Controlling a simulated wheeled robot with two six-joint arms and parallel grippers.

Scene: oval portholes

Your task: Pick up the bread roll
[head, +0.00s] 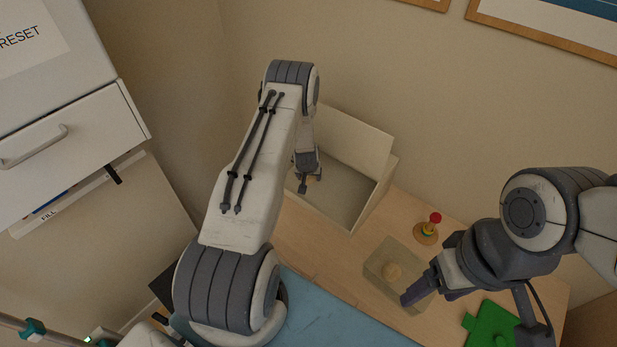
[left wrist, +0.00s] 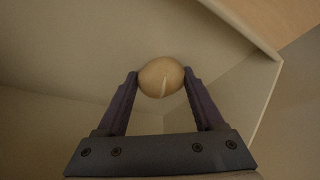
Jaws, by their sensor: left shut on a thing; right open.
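The bread roll (left wrist: 161,77) is round and tan with a pale slash, pinched between the two fingertips of my left gripper (left wrist: 161,82). In the head view my left gripper (head: 306,182) hangs at the open cream box (head: 372,208), and only a bit of the roll shows there. The left wrist view shows the box's pale walls around the roll; whether the roll touches the box I cannot tell.
A stacking toy with a red top (head: 426,230) stands behind the tray. A green piece (head: 490,325) lies at the table's right. A blue mat (head: 325,315) covers the front. A white drawer unit (head: 75,140) stands at left. Bare wood shows between box and tray.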

